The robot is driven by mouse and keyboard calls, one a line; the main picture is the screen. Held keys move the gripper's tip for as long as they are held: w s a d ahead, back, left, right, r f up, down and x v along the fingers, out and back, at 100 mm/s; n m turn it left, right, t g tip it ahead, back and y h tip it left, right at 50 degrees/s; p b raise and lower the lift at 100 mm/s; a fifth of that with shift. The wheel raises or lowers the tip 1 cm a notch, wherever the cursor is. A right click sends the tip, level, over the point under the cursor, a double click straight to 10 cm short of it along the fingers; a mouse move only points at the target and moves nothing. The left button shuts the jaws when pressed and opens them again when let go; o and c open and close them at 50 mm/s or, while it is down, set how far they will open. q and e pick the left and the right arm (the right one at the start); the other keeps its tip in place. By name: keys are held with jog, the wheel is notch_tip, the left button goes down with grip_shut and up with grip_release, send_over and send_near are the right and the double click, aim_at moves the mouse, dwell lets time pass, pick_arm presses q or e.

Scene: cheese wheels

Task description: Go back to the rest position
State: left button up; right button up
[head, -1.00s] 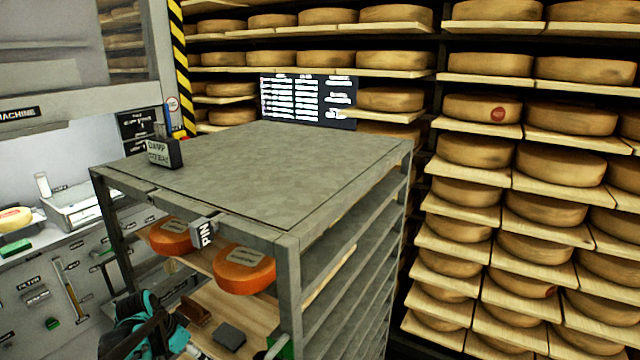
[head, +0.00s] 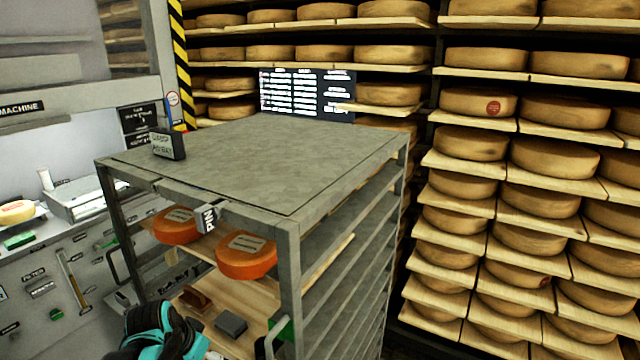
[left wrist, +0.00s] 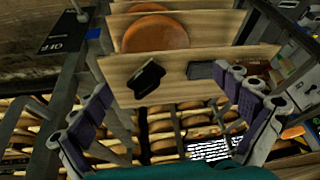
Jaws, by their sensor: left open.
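My left gripper (left wrist: 165,86) is open and empty in the left wrist view, with its purple-padded fingers spread to both sides of a wooden board (left wrist: 185,88). The board carries a small black object (left wrist: 147,80) and a dark grey block (left wrist: 202,70); I see no finger touching either. In the head view my teal and black left wrist (head: 165,333) is at the bottom, in front of the rack's lower board (head: 258,301); its fingertips cannot be made out there. My right gripper is in neither current view.
A grey metal rack (head: 288,255) stands in front, with two orange cheese wheels (head: 246,257) (head: 176,226) on its upper board. A small black sign (head: 168,146) stands on its top. A tool wall (head: 60,290) is at left. Shelves of cheese wheels (head: 555,158) fill the right and back.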

pick_arm(q)
jog(key=s+d+n+t, duration=0.1)
jog(key=s+d+n, duration=0.1)
jog(key=s, duration=0.5)
jog(key=s+d+n+t+y, duration=0.1)
jog(key=s+d, duration=0.4)
jog(key=s, duration=0.2)
jog(key=shift+s+d+r+n+t, duration=0.2)
jog(key=shift+s+d+n+t, duration=0.1)
jog(key=shift+n, duration=0.1)
